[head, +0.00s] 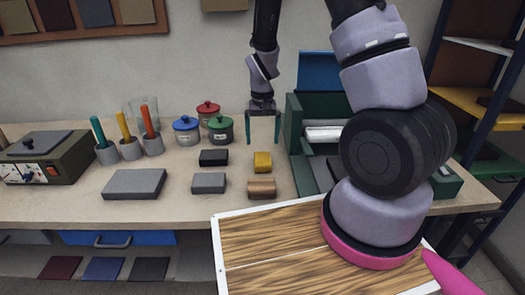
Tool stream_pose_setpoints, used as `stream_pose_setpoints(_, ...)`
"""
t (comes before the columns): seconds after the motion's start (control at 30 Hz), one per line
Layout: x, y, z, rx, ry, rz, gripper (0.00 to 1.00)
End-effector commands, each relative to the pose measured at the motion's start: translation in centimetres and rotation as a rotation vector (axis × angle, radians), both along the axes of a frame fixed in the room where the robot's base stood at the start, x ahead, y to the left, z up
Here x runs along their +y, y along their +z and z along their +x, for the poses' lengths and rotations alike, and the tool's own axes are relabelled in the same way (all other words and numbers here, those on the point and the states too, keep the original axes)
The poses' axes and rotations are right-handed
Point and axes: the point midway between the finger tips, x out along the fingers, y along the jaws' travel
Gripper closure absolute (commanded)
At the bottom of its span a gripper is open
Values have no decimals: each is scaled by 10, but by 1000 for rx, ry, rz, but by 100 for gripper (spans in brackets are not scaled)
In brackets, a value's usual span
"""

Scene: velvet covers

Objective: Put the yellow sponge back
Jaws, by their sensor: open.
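The yellow sponge (262,162) looks like a small yellow block and lies on the workbench (237,207), right of the middle. My gripper (263,141) points down with its two teal fingers spread wide. It is open and empty. In the picture its fingertips are just above and behind the sponge; I cannot tell the exact height or depth between them. The sponge's place is not marked in any way I can see.
Dark block (214,158), grey block (208,183) and brown block (262,188) lie around the sponge. A green open box (294,140) stands to the right. Lidded pots (187,133) and cups with coloured handles (152,145) stand at the left, near a grey slab (134,184).

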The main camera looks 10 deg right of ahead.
Motion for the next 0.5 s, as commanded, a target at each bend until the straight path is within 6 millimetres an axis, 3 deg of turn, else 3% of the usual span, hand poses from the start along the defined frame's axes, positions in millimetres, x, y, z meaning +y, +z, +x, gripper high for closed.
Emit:
stream_pose_setpoints(0.1,0,18,1,-3,1,0,0)
stream_pose_setpoints(0.4,0,33,0,-3,-2,3,0)
stream_pose_setpoints(0.5,-1,49,0,-21,-11,18,0)
